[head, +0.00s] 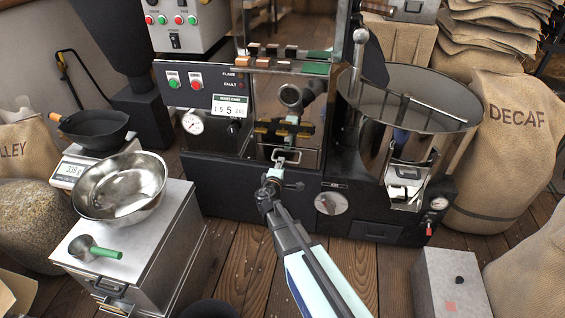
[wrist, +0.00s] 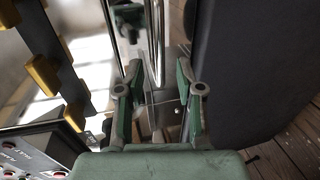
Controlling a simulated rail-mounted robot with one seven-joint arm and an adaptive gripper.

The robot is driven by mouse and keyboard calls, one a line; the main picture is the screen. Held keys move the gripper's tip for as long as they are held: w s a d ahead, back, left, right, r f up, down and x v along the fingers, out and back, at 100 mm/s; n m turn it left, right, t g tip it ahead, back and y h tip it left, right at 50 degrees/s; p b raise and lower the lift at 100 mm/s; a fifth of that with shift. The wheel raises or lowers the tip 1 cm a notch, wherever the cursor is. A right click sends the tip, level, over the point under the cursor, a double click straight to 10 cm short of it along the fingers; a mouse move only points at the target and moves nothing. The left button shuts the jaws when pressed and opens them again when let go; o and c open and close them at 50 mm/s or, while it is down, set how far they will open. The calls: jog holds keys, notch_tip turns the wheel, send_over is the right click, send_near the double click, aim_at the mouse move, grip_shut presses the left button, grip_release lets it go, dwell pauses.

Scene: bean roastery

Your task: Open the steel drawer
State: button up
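A shiny steel drawer front (head: 311,158) with a bar handle is set low in the middle of the dark roaster and looks closed. My gripper (head: 284,161) is right in front of it, at the handle. In the wrist view my gripper (wrist: 161,92) has its two green-padded fingers apart. The bright handle bar (wrist: 160,45) shows beyond and between the fingertips, with the steel front behind it. I see no clear contact between the fingers and the bar. My gripper and arm hide part of the drawer front in the head view.
A steel cabinet (head: 160,255) with its own handles stands at left, bearing a steel bowl (head: 120,187) and a green-handled scoop (head: 95,248). The round cooling tray (head: 405,98) is at right. A grey box (head: 450,285) stands front right. Bare wooden floor (head: 240,255) lies before the roaster.

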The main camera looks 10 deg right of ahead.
jog(key=shift+x, duration=2.2)
grip_shut()
